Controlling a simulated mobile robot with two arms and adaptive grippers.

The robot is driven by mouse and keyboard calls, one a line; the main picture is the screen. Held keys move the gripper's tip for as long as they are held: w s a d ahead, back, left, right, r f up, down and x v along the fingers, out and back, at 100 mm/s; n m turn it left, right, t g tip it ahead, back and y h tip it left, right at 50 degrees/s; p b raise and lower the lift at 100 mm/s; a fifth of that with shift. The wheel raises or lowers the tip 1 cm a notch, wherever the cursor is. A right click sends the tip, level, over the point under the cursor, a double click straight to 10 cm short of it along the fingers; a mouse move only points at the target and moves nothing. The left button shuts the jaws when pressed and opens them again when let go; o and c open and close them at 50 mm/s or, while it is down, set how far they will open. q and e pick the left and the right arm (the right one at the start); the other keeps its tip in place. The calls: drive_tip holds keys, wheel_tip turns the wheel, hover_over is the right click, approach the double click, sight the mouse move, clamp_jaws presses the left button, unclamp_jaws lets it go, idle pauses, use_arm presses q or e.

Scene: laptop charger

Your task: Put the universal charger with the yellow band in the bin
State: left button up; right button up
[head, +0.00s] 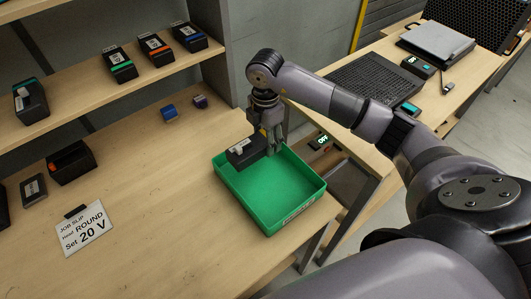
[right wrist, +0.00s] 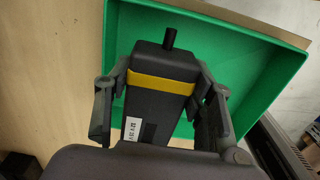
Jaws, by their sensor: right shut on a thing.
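The universal charger with the yellow band is a black block; in the right wrist view (right wrist: 158,107) its yellow band and a short dark plug stub show. It also shows in the head view (head: 246,152), with a white label or plug on it. My right gripper (right wrist: 160,108) is shut on the charger, a finger on each side; it shows in the head view too (head: 272,146). The charger is over the left back part of the green bin (head: 283,195), at about rim height; whether it touches the rim I cannot tell. My left gripper is not in view.
A job slip (head: 83,229) reading ROUND, 20 V lies at the front left of the bench. Several other black chargers with coloured bands stand on the shelf (head: 150,72). A side table (head: 388,85) holds dark panels.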

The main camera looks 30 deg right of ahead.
sight(265, 161)
wheel_tip(265, 161, down, 7)
drive_tip(key=shift+r+p, duration=0.2)
drive_tip(key=shift+p, duration=0.1)
drive_tip(key=shift+f, duration=0.4)
drive_tip(key=o, duration=1.3)
drive_tip(key=shift+f, duration=0.1)
drive_tip(key=shift+r, duration=0.3)
wheel_tip(265, 161, up, 12)
drive_tip(key=shift+f+b, duration=0.15)
drive_tip(key=shift+b, duration=0.75)
